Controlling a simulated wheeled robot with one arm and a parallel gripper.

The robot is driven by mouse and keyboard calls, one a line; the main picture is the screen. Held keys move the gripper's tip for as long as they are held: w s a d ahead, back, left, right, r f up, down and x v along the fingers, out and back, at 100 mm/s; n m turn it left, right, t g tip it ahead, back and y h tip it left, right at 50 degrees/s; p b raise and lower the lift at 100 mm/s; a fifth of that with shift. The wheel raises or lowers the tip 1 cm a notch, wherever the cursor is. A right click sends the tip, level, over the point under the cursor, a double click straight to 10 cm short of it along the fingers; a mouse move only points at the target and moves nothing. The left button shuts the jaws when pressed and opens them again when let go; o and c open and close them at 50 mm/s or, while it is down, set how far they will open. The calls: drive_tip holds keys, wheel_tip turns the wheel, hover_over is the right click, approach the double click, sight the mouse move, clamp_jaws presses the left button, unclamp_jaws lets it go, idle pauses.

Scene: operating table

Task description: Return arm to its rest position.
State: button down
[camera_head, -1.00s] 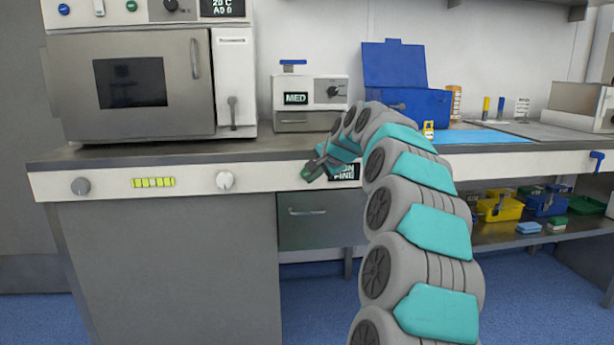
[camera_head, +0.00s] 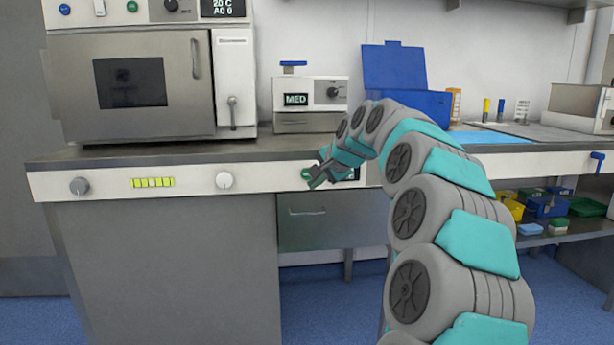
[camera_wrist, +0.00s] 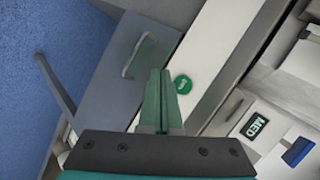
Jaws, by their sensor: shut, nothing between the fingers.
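My gripper (camera_head: 315,178) is at the end of my grey and teal arm, in front of the bench's white front panel. It points down and to the left. In the wrist view my gripper (camera_wrist: 161,76) shows its two green fingers side by side, shut with nothing between them. Beyond the fingertips are a grey drawer front with a handle (camera_wrist: 143,56) and a round green button (camera_wrist: 183,84) on the white panel. My gripper covers part of the panel in the head view, and my arm hides part of the bench to the right.
The bench (camera_head: 105,155) carries a large steel oven-like unit (camera_head: 150,85), a small MED box (camera_head: 310,97) and an open blue box (camera_head: 395,68). A drawer (camera_head: 300,222) sits below the panel. A lower shelf at right holds coloured bins (camera_head: 545,205). Blue floor (camera_head: 310,300) shows below.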

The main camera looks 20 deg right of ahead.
drive_tip(key=shift+a, duration=0.1)
drive_tip(key=s+a+f+n+g, duration=0.2)
drive_tip(key=s+a+f+n, duration=0.15)
drive_tip(key=s+a, duration=0.3)
drive_tip(key=s+a+f+n+g+y, duration=0.1)
drive_tip(key=s+a+f+n+g, duration=0.1)
drive_tip(key=s+a+f, duration=0.35)
drive_tip(key=s+a+f+n+g, duration=0.2)
drive_tip(key=s+a+f+n, duration=0.1)
drive_tip(key=s+a, duration=0.5)
drive_tip(key=s+f+n+g+h, duration=0.1)
drive_tip(key=s+f, duration=0.5)
drive_tip(key=s, duration=0.9)
drive_tip(key=s+f+n+g+h, duration=0.1)
drive_tip(key=s+f+n+g, duration=0.3)
drive_tip(key=s, duration=1)
wheel_tip(320, 180, down, 3)
drive_tip(key=shift+s+a+r+n+g, duration=0.1)
drive_tip(key=shift+s+a+n+g, duration=0.15)
drive_tip(key=shift+s+n+g, duration=0.1)
